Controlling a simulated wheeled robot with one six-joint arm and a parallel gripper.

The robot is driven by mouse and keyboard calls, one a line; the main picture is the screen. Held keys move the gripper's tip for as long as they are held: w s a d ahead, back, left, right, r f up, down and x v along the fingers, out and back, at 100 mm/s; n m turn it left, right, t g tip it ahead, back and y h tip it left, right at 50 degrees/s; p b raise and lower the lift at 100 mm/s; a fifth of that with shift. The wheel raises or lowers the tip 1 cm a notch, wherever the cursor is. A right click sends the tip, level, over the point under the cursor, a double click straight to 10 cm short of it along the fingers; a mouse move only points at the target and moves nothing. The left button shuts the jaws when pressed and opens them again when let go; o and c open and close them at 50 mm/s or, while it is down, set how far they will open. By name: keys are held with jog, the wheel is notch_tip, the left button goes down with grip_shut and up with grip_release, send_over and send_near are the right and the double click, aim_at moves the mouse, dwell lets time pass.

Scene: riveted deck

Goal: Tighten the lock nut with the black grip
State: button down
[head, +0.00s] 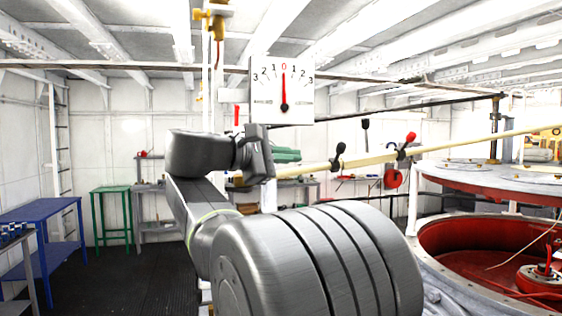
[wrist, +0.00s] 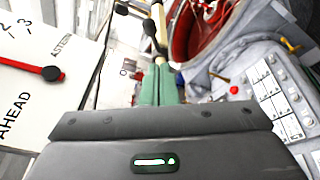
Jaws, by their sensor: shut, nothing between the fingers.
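A pale rod (head: 460,142) runs across the head view, rising to the right. A lock nut with a black grip (head: 338,148) sits on it, its grip pointing up. A second nut with a red grip (head: 410,137) is further right. My gripper (head: 297,155) is shut and empty, its green fingers to the left of the black grip and apart from it. In the wrist view the shut green fingers (wrist: 159,68) point up along the rod (wrist: 161,28).
A white dial (head: 268,92) with a red needle at 0 stands behind my gripper. A large red-lined open drum (head: 450,240) is at the right. Blue (head: 50,212) and green (head: 108,190) tables stand left. Dark floor lies between.

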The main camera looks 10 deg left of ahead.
jog(key=shift+v, duration=0.95)
jog(key=shift+d+f, duration=0.1)
